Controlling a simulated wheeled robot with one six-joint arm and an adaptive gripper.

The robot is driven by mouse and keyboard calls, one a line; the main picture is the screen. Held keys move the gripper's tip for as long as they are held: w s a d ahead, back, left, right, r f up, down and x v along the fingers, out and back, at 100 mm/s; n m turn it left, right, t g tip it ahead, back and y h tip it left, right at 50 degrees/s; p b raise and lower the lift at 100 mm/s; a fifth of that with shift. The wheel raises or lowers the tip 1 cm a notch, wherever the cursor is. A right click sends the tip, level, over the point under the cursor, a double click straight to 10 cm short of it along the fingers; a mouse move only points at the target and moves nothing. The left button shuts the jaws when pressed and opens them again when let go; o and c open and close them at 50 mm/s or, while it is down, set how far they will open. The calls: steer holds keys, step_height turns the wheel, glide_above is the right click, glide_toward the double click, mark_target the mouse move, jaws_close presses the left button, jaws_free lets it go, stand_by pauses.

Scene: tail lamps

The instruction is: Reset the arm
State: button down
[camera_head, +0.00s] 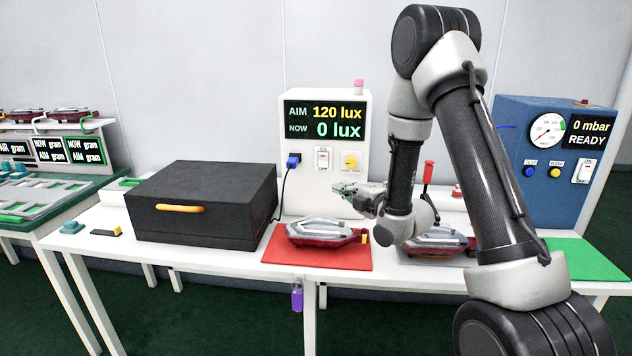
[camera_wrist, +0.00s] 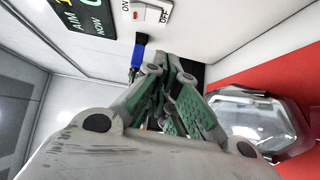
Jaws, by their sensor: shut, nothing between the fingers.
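My gripper (camera_head: 345,190) is shut and empty. It hangs in front of the white lux meter box (camera_head: 300,180), pointing left, above the red mat (camera_head: 315,259). In the wrist view its green fingers (camera_wrist: 165,110) are together. A red and clear tail lamp (camera_head: 322,233) lies on the red mat below my gripper, apart from it; it also shows in the wrist view (camera_wrist: 255,115). The lux display (camera_head: 324,121) reads AIM 120 lux and NOW 0 lux. A blue plug (camera_head: 293,161) sits in the box's front, left of a white switch (camera_head: 322,157) and a yellow knob (camera_head: 350,161).
A black box with an orange handle (camera_head: 180,208) stands at the left. A second tail lamp (camera_head: 437,241) lies partly behind my arm. A blue pressure box (camera_head: 548,170) reading 0 mbar READY and a green mat (camera_head: 590,258) are at the right.

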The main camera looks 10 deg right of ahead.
steer(key=s+d+r+m+g+h, duration=0.5)
steer(key=s+d+r+m+h, duration=0.2)
steer(key=s+d+r+m, duration=0.4)
steer(key=s+r+m+g, duration=0.1)
steer(key=s+m+g, duration=0.2)
steer(key=s, duration=1)
steer(key=s+r+m+g, duration=0.2)
steer(key=s+m, duration=0.6)
steer(key=s, duration=0.6)
steer(key=shift+s+d+m+g+h, duration=0.2)
steer(key=shift+d+m+g+h, duration=0.15)
steer(key=shift+g, duration=0.35)
steer(key=c, duration=2.2)
jaws_free()
